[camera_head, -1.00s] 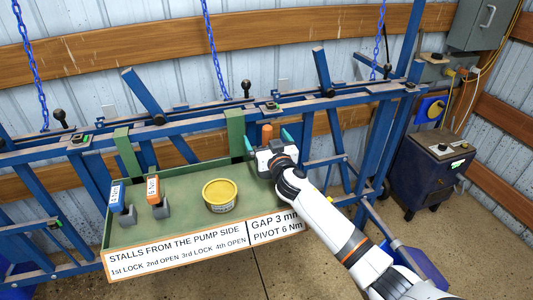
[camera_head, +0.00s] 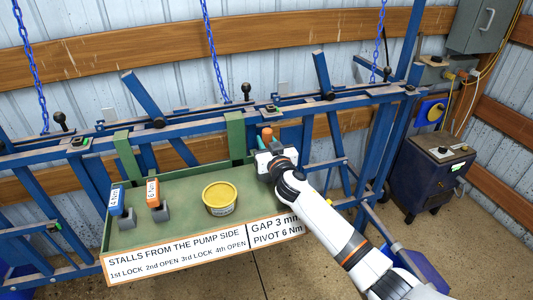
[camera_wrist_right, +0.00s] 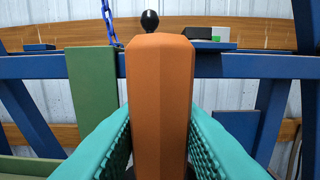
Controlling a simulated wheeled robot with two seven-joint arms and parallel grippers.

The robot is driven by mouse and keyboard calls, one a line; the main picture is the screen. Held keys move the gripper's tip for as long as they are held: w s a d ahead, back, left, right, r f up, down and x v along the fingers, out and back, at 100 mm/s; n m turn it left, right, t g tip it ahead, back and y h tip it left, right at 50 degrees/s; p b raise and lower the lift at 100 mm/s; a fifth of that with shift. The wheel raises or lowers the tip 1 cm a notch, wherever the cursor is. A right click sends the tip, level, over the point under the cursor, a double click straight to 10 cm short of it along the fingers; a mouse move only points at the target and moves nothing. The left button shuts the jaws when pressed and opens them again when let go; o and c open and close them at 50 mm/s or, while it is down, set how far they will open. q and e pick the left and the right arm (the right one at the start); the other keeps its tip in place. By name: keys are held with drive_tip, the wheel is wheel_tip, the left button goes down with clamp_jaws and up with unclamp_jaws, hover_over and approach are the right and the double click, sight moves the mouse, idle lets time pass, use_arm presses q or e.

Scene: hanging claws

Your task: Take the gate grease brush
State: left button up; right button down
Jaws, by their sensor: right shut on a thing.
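The gate grease brush shows as an upright orange handle (camera_head: 267,133) at the right end of the green tray (camera_head: 150,230). In the right wrist view the handle (camera_wrist_right: 160,95) stands large between the teal finger pads, and its lower end is hidden. My right gripper (camera_head: 267,143) is shut on this handle, one pad touching each side. The brush's lower part is hidden behind the gripper in the head view. My left gripper is not in view.
The tray also holds a yellow tin (camera_head: 220,197), a blue torque tool (camera_head: 116,201) and an orange one (camera_head: 153,193) in grey holders. A blue rail frame (camera_head: 190,128) runs behind the tray. A dark blue cabinet (camera_head: 432,175) stands at the right.

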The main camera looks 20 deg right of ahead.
sight(267, 129)
drive_tip(key=shift+r, duration=0.25)
drive_tip(key=shift+r+p, duration=0.2)
drive_tip(key=shift+p, duration=0.1)
idle(0.4)
drive_tip(key=shift+r+p, duration=2.2)
drive_tip(key=shift+r, duration=0.4)
drive_tip(key=shift+r+p, duration=2.15)
drive_tip(key=shift+r, duration=0.25)
